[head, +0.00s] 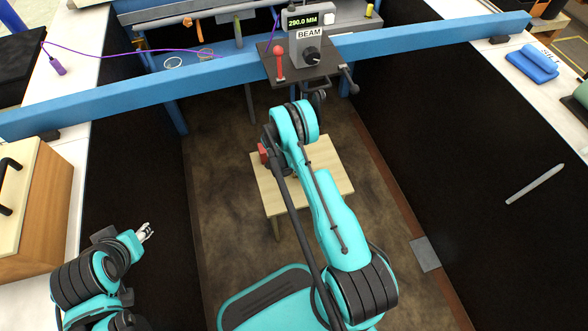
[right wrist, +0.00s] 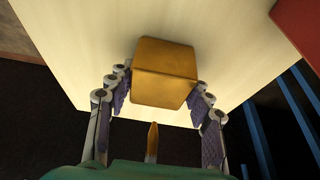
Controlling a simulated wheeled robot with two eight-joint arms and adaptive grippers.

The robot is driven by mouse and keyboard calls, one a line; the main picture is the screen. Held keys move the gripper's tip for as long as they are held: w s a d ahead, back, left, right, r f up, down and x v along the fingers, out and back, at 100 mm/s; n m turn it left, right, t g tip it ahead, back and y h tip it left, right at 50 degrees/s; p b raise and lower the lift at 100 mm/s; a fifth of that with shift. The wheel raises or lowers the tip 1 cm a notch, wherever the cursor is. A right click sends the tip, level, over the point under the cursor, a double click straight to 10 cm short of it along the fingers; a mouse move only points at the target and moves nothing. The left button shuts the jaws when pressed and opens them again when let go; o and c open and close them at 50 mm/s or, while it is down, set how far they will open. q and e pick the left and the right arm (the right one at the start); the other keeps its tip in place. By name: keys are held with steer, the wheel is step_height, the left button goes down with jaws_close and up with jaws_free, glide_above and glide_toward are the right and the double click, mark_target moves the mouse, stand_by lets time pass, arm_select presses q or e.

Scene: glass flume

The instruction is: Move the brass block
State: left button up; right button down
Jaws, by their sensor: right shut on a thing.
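The brass block (right wrist: 165,72) shows in the right wrist view, over the pale wooden top of a small stool (right wrist: 75,35). My right gripper (right wrist: 162,95) has its fingers on both sides of the block and is shut on it. I cannot tell whether the block touches the stool top. In the head view the stool (head: 335,172) stands low between the dark walls, and my right arm hides the block and the right gripper. My left gripper (head: 145,232) is at the lower left, away from the stool; its fingers are too small to judge.
A blue beam (head: 180,85) crosses above the stool, carrying a dark plate with a red-knobbed lever (head: 280,62) and a BEAM box (head: 310,45) close to my right arm. A red object (head: 263,153) is beside the arm. The floor left of the stool is clear.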

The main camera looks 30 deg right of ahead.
steer(key=shift+s+d, duration=0.1)
steer(key=shift+d, duration=0.45)
steer(key=c, duration=0.6)
jaws_free()
steer(key=shift+d+r, duration=0.1)
steer(key=shift+d, duration=0.05)
steer(key=v, duration=1.2)
steer(key=shift+a, duration=0.35)
